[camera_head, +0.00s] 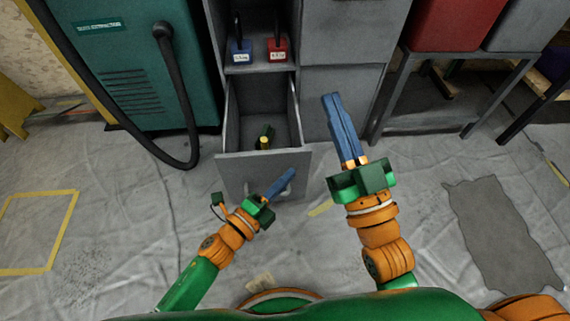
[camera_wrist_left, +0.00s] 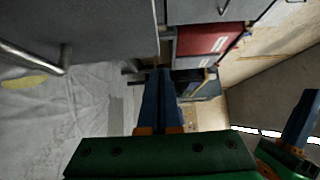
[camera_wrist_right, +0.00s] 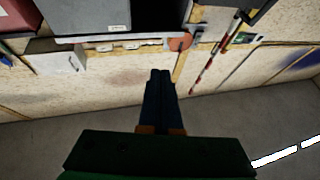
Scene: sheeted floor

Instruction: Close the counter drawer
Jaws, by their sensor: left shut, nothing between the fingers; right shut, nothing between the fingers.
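The grey counter drawer (camera_head: 234,172) is pulled open from the grey cabinet (camera_head: 341,82) in the head view, with its inside visible from above. Its handle (camera_head: 284,188) is on the front panel, partly hidden by my left gripper (camera_head: 293,172). The left gripper's blue fingers are shut and empty, in front of the drawer's face; I cannot tell whether they touch it. The left wrist view shows a grey panel with a metal bar handle (camera_wrist_left: 38,58) left of the fingers (camera_wrist_left: 160,72). My right gripper (camera_head: 331,97) is shut and empty, right of the drawer.
A small yellow and dark item (camera_head: 265,140) lies inside the drawer. Blue (camera_head: 240,51) and red (camera_head: 277,49) padlock-like items sit on the shelf above. A teal machine (camera_head: 145,65) with a black hose stands left. A red bin (camera_head: 455,24) on a stand is right.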

